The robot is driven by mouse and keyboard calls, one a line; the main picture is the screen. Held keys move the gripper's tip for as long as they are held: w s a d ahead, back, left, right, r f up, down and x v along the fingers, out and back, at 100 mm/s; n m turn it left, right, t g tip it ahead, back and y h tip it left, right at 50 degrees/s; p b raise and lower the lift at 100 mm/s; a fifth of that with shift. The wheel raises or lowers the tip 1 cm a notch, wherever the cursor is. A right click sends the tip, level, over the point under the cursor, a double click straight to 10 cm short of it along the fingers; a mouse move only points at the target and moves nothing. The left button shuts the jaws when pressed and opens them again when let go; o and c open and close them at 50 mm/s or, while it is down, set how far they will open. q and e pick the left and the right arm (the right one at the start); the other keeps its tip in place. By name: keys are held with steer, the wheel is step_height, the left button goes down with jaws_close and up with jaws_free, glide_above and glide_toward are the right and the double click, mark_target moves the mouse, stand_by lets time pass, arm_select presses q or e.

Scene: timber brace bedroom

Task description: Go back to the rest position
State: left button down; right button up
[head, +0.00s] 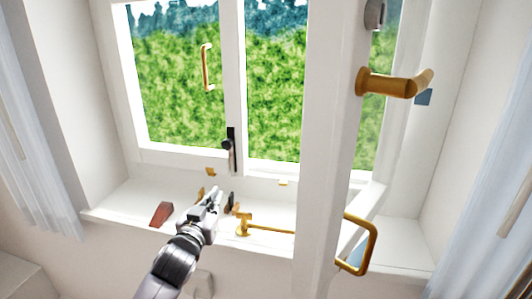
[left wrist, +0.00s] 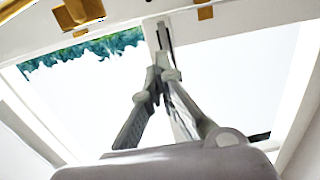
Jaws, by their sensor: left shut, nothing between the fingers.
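My left gripper (head: 216,196) is in front of the window sill in the head view, reaching up from the bottom. In the left wrist view its two fingers (left wrist: 159,80) meet at the tips, shut with nothing between them. The window pane (left wrist: 217,75) lies behind them. My right gripper is in neither view.
A white window sill (head: 120,204) carries a reddish-brown wedge (head: 161,214) and a brass stay (head: 265,229). An open white casement (head: 330,150) with a brass handle (head: 395,83) stands at the right. Curtains (head: 40,150) hang at both sides.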

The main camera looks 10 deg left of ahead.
arm_select(q)
steer(key=s+d+f+g+y, duration=0.1)
steer(key=s+f+g, duration=0.7)
steer(key=s+f, duration=1.1)
steer(key=s+d+f+m+g, duration=0.1)
steer(key=s+f+g, duration=0.2)
steer(key=s, duration=0.7)
steer(key=s+f+g, duration=0.2)
steer(key=s+g, duration=0.1)
steer(key=s, duration=0.8)
step_height(320, 180, down, 27)
steer(key=g, duration=0.2)
steer(key=s+a+f, duration=0.3)
steer(key=s+f, duration=1.3)
steer(key=s, duration=0.1)
steer(key=shift+s+m+g, duration=0.35)
steer(key=shift+m+g, duration=0.05)
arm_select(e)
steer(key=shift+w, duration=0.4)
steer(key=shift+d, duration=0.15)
